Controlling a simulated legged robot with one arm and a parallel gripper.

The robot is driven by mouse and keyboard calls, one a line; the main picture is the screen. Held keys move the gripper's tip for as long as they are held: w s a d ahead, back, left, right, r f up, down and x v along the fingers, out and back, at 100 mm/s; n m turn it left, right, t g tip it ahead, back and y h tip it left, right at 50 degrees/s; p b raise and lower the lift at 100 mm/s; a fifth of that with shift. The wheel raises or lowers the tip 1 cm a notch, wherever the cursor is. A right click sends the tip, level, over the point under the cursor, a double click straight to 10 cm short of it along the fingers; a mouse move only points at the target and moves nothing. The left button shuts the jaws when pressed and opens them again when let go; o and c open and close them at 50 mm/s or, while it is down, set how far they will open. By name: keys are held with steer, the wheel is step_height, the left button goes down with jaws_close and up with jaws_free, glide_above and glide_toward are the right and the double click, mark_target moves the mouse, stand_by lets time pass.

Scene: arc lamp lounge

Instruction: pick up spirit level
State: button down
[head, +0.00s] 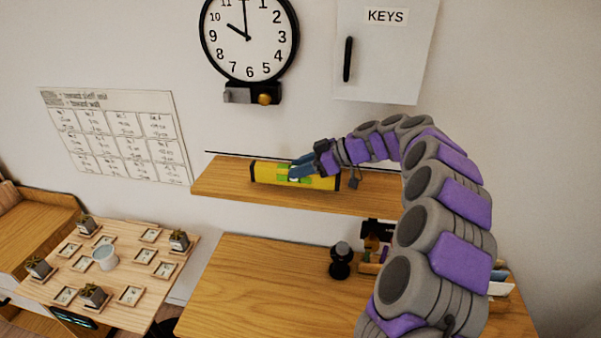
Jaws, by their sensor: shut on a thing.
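The spirit level (265,172) is a yellow bar with dark ends and a green vial near its middle. It lies along the wooden wall shelf (215,178), or just above it; I cannot tell whether it touches the shelf. My gripper (296,172) reaches in from the right, and its blue fingers are shut on the level near the green vial. The fingers hide part of the level's middle and upper edge.
Below the shelf is a wooden desk (255,290) with a black object (341,262) on it. A clock (249,38) and a white key cabinet (385,50) hang above. At left, a table (125,305) holds small potted plants, cards and a cup (105,258).

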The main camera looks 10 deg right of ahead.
steer(key=shift+r, duration=0.65)
steer(key=s+a+r, duration=0.1)
steer(key=s, duration=1.4)
steer(key=shift+s+a, duration=0.3)
steer(key=shift+s, duration=0.1)
